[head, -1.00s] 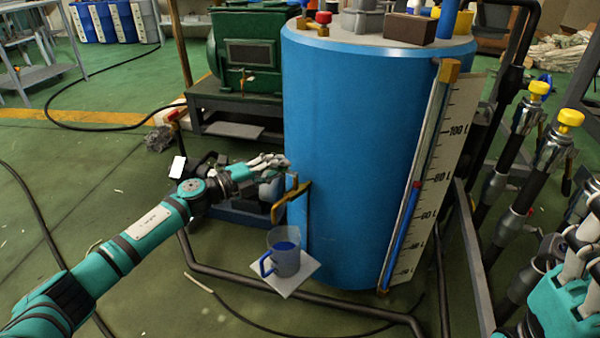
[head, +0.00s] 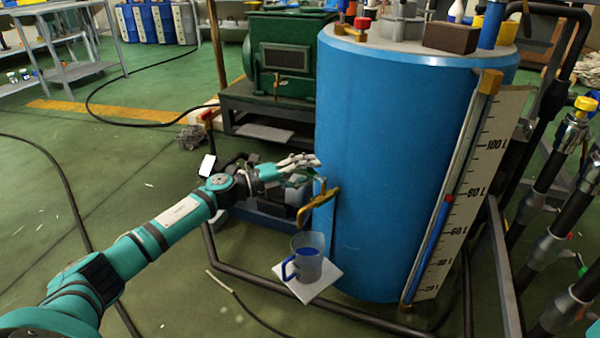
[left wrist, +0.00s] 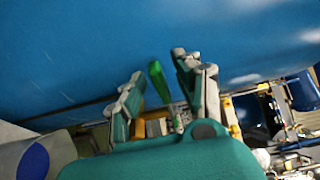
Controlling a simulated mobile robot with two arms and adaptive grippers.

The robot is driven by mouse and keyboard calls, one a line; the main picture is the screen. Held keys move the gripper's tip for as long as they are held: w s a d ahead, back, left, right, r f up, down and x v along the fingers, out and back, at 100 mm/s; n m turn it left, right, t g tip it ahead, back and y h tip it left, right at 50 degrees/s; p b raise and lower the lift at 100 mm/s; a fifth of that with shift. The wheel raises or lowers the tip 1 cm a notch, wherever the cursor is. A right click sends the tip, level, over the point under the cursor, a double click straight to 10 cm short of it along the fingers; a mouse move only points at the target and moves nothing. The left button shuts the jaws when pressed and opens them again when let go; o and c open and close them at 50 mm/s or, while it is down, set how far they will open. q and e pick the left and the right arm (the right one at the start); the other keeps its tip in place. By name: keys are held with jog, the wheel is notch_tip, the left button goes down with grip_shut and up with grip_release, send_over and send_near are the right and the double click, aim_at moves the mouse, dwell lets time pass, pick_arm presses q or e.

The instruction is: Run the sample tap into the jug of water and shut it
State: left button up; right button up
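The clear jug (head: 311,268) has a blue handle and some blue water low inside. It stands upright on a white square plate (head: 317,292) beside the blue tank (head: 400,150). The brass sample tap (head: 318,206) sticks out of the tank's left side above the jug. No stream shows below it. My left gripper (head: 313,163) is by the tap, against the tank's side. In the left wrist view, its fingers (left wrist: 157,72) are apart, with a green lever (left wrist: 159,82) between them, not visibly clamped. The jug shows partly at lower left there (left wrist: 38,160). My right gripper is out of view.
A level gauge (head: 450,200) with a litre scale runs up the tank's front; its red mark is near 80 L. A dark pipe frame (head: 240,270) runs low around the tank. A green machine (head: 285,60) stands behind. The floor at left is mostly open.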

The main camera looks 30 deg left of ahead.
pick_arm(q)
jog(key=v, duration=1.2)
jog(key=shift+d, duration=0.1)
